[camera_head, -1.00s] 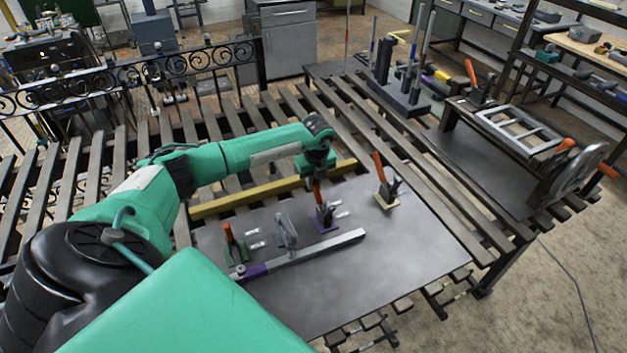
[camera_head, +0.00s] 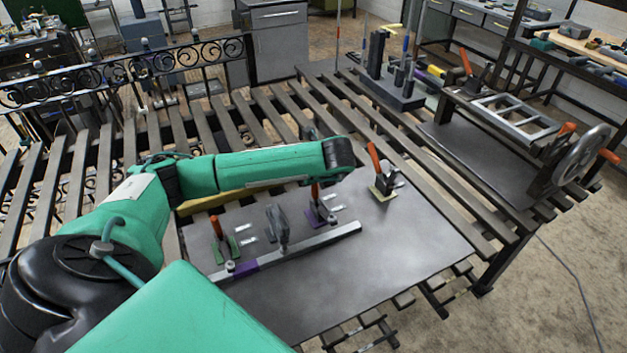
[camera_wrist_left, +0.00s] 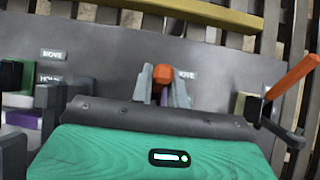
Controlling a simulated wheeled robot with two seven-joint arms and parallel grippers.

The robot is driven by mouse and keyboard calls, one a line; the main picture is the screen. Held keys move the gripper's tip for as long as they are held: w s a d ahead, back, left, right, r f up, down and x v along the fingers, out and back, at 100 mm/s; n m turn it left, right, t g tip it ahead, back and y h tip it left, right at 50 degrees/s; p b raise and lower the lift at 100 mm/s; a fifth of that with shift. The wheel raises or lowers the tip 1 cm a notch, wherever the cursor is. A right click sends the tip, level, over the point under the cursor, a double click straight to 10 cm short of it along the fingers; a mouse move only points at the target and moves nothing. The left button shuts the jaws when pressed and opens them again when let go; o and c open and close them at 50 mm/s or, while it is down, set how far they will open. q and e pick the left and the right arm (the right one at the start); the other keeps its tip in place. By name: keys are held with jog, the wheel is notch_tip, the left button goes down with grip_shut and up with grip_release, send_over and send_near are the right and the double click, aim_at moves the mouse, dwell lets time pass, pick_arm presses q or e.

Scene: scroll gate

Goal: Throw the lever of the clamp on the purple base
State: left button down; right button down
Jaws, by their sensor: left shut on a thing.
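A bit of purple shows between the fingers. My right gripper is not in view.
A green-based clamp (camera_head: 222,242) stands to the left and a yellow-based clamp (camera_head: 382,182) to the right, both with orange levers. A grey upright bracket (camera_head: 277,228) stands near the bar. A yellow beam (camera_head: 220,198) lies behind. The plate's front right is clear.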

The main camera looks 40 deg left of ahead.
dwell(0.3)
pick_arm(q)
jog(key=c, duration=1.4)
grip_release()
jog(key=shift+o, duration=0.2)
jog(key=shift+s+d+r+b, duration=0.1)
jog(key=shift+d+r+b, duration=0.25)
jog(key=shift+r, duration=0.1)
jog(key=v, duration=1.2)
jog(key=shift+s+d+r, duration=0.2)
jog(key=shift+r, duration=0.1)
